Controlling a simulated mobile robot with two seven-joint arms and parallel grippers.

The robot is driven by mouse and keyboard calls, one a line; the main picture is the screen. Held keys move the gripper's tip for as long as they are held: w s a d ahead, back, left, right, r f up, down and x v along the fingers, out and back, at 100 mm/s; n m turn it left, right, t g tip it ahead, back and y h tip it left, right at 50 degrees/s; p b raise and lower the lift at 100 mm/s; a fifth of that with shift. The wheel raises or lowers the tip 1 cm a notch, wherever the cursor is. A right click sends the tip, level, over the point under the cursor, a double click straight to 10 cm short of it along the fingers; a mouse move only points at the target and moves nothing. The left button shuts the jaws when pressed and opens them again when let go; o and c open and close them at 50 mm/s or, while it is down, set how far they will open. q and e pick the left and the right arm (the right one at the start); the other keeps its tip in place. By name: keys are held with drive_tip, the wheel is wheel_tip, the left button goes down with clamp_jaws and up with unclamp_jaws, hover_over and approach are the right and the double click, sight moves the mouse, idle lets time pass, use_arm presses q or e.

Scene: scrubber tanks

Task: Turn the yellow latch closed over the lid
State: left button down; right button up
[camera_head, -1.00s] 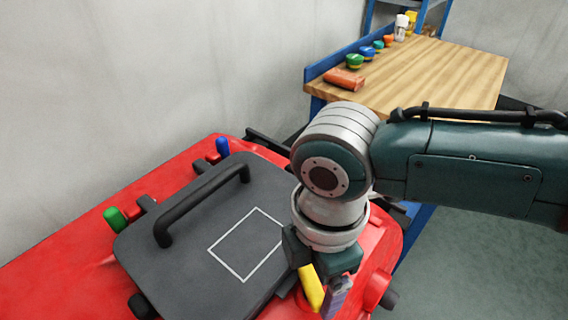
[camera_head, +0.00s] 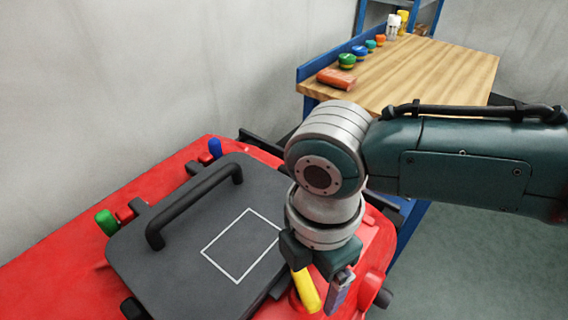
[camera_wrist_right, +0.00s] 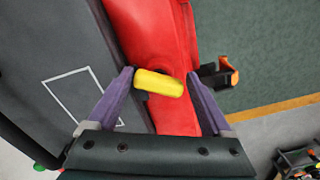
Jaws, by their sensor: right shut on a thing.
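The dark grey lid (camera_head: 190,262) with its black handle (camera_head: 195,205) lies flat on the red tank. The yellow latch (camera_head: 306,291) is at the lid's right edge. In the right wrist view the latch (camera_wrist_right: 158,83) lies crosswise over the red body, its left end near the lid's edge. My right gripper (camera_head: 322,290) points down at the latch and is shut on it, the purple fingers (camera_wrist_right: 160,80) on either side of it. Finger contact is hard to see. The left gripper is not in view.
A green knob (camera_head: 106,222) and a blue knob (camera_head: 215,148) stand along the lid's far side. Green floor (camera_head: 460,270) is free at the right.

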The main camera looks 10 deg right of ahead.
sight(303, 281)
drive_tip(key=shift+s+a+r, duration=0.1)
drive_tip(key=shift+a, duration=0.45)
drive_tip(key=o, duration=1.1)
drive_tip(key=shift+o, duration=0.2)
drive_tip(key=shift+s+d, duration=0.1)
drive_tip(key=shift+d, duration=0.15)
drive_tip(key=shift+a+r+p, duration=0.15)
drive_tip(key=shift+r+p, duration=0.4)
drive_tip(key=shift+p, duration=0.1)
drive_tip(key=shift+w+a+r+p, duration=0.1)
drive_tip(key=shift+w+r+p, duration=0.05)
drive_tip(key=shift+r+p, duration=0.3)
drive_tip(key=shift+w+a+r+p, duration=0.1)
drive_tip(key=shift+r+p, duration=0.2)
drive_tip(key=shift+r, duration=0.1)
drive_tip(key=shift+s+d+r+p, duration=0.2)
drive_tip(key=shift+r+p, duration=0.35)
drive_tip(key=shift+p, duration=0.05)
wheel_tip(303, 281, up, 2)
drive_tip(key=p, duration=0.2)
drive_tip(key=shift+d+r+p, duration=0.15)
drive_tip(key=shift+r+p, duration=0.05)
drive_tip(key=shift+p, duration=0.1)
wheel_tip(303, 281, up, 5)
drive_tip(key=p, duration=0.5)
drive_tip(key=shift+w+d, duration=0.1)
